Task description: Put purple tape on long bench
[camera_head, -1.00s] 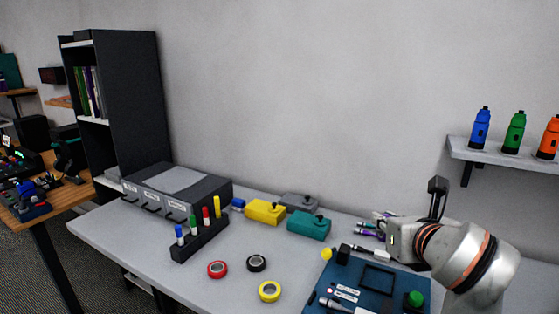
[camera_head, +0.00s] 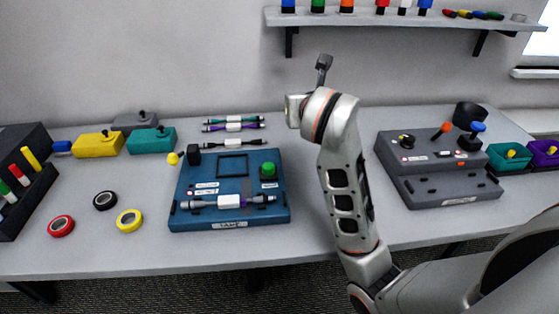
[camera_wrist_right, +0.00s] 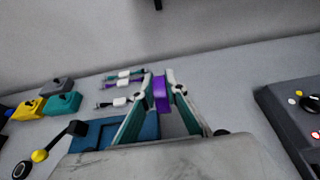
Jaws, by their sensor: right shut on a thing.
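My right gripper (camera_wrist_right: 161,86) shows in the right wrist view with its two teal fingers closed on the purple tape (camera_wrist_right: 160,101). The roll stands upright, edge-on, between the fingertips. In the head view my right arm reaches up over the long grey bench (camera_head: 305,195), and its wrist hides the fingers and the tape. From these views I cannot tell how high the tape is above the bench. My left gripper is not in view.
A blue task panel (camera_head: 183,215) is left of my arm, with cables (camera_head: 233,127) behind it. Red (camera_head: 61,226), black (camera_head: 105,201) and yellow (camera_head: 129,221) tapes lie further left. A grey control box (camera_head: 440,196) stands right. A wall shelf (camera_head: 400,19) hangs above. Bench beside the panel is clear.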

